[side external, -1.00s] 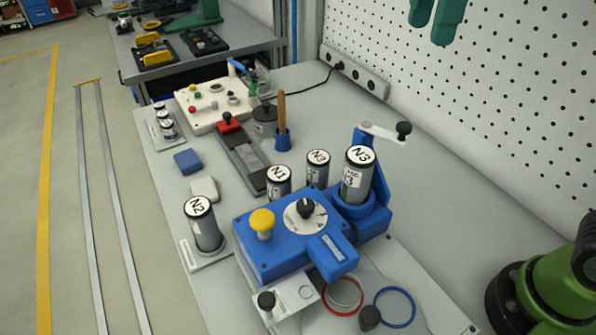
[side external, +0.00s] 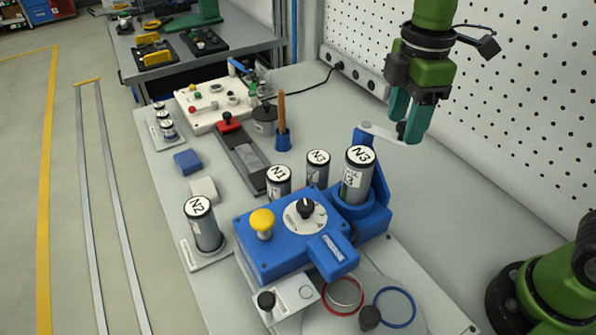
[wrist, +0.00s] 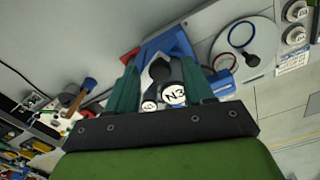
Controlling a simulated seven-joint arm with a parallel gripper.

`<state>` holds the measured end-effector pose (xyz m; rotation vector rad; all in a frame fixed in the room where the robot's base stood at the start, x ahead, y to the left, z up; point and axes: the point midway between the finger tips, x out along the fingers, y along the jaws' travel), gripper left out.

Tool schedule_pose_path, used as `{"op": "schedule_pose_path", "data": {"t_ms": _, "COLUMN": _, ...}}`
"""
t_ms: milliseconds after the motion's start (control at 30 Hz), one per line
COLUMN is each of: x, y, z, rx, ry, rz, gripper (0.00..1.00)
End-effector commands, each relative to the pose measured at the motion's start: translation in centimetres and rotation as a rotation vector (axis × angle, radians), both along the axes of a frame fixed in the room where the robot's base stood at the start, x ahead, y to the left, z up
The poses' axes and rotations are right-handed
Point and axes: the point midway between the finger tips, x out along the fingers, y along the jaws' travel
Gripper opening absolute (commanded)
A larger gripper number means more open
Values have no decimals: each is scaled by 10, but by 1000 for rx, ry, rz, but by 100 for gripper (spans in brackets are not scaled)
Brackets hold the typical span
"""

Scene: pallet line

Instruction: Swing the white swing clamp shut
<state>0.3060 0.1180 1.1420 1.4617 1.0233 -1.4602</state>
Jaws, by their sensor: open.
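The white swing clamp (side external: 379,131) is a short white arm pivoted on top of a blue post. It points right, away from the N3 canister (side external: 357,181) that stands upright in the blue holder below. The clamp's black knob (wrist: 160,72) sits at its free end, between my fingers in the wrist view; in the side view it is mostly hidden behind them. My gripper (side external: 406,128) has teal fingers pointing down, one on each side of the knob. It is open, and I cannot tell whether either finger touches the knob. It also shows in the wrist view (wrist: 163,80).
A blue unit (side external: 285,244) with a dial and yellow button stands left of the holder. More canisters, N1 (side external: 278,183) and N2 (side external: 205,226), stand nearby. The pegboard wall (side external: 520,110) rises behind. Bench surface right of the holder is clear.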

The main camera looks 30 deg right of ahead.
Motion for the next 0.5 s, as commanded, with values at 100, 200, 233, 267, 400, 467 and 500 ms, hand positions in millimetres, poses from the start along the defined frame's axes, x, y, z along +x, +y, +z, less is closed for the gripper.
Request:
{"op": "schedule_pose_path", "data": {"t_ms": 100, "x": 0, "y": 0, "z": 0, "rx": 0, "ry": 1, "rz": 0, "gripper": 52}}
{"op": "schedule_pose_path", "data": {"t_ms": 200, "x": 0, "y": 0, "z": 0, "rx": 0, "ry": 1, "rz": 0, "gripper": 51}}
{"op": "schedule_pose_path", "data": {"t_ms": 233, "x": 0, "y": 0, "z": 0, "rx": 0, "ry": 1, "rz": 0, "gripper": 46}}
{"op": "schedule_pose_path", "data": {"t_ms": 267, "x": 0, "y": 0, "z": 0, "rx": 0, "ry": 1, "rz": 0, "gripper": 42}}
{"op": "schedule_pose_path", "data": {"t_ms": 400, "x": 0, "y": 0, "z": 0, "rx": 0, "ry": 1, "rz": 0, "gripper": 20}}
{"op": "schedule_pose_path", "data": {"t_ms": 467, "x": 0, "y": 0, "z": 0, "rx": 0, "ry": 1, "rz": 0, "gripper": 11}}
{"op": "schedule_pose_path", "data": {"t_ms": 500, "x": 0, "y": 0, "z": 0, "rx": 0, "ry": 1, "rz": 0, "gripper": 5}}
